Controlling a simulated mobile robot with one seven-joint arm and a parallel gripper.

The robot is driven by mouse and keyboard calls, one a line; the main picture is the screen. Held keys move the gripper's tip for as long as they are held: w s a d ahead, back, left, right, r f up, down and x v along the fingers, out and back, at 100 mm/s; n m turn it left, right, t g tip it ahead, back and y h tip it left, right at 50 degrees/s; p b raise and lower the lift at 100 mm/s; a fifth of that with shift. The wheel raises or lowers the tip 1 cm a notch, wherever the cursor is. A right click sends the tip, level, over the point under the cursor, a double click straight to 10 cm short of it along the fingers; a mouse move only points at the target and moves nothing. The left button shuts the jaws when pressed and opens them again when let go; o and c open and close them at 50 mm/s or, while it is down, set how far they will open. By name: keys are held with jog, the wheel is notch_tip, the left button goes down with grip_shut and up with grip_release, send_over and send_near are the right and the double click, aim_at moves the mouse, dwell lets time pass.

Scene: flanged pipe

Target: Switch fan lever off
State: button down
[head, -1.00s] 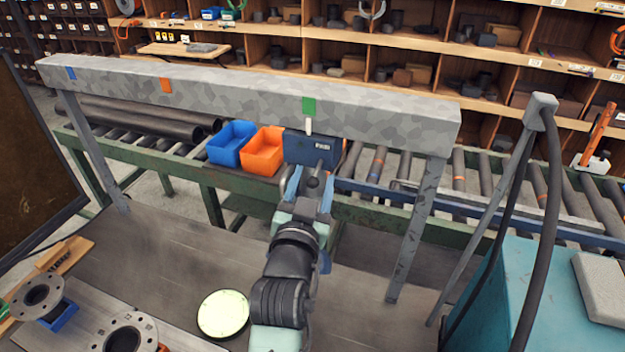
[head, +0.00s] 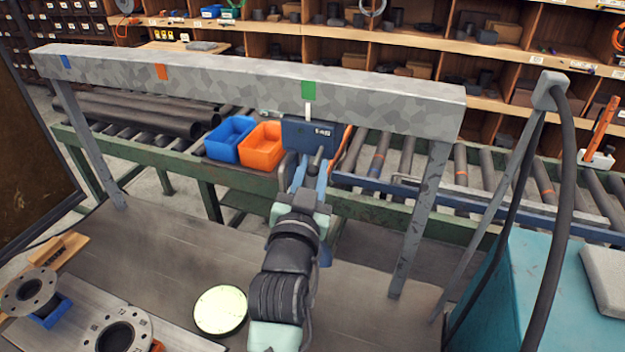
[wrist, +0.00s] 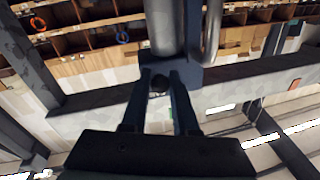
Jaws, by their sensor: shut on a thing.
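A dark blue box (head: 303,131) with a small white label hangs under the grey beam, below a green tag. A short grey lever (head: 317,158) sticks out from its underside toward me. My gripper (head: 310,178) reaches up from below with its blue fingers on either side of the lever. In the wrist view the fingers of my gripper (wrist: 159,98) are shut on the lever, whose round dark end (wrist: 159,83) shows between them. The blue box (wrist: 186,73) is close behind, partly hidden by the fingers. The lever's exact angle is hard to tell.
The grey beam (head: 220,80) on legs spans above my gripper. A blue bin (head: 232,138) and an orange bin (head: 262,148) sit left of the box on the roller conveyor (head: 375,165). A teal cabinet (head: 540,290) with hoses stands at right. Flanges (head: 30,290) lie at lower left.

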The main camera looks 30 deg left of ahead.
jog(key=shift+f+t+b, duration=0.3)
jog(key=shift+f+b, duration=0.15)
jog(key=shift+b, duration=0.7)
jog(key=shift+w+r, duration=0.1)
jog(key=shift+r, duration=0.15)
jog(key=c, duration=0.7)
grip_release()
jog(key=shift+b+v, duration=2.5)
jog(key=shift+v, duration=4.05)
jog(key=shift+w+d+f, duration=0.1)
jog(key=shift+w+f, duration=0.05)
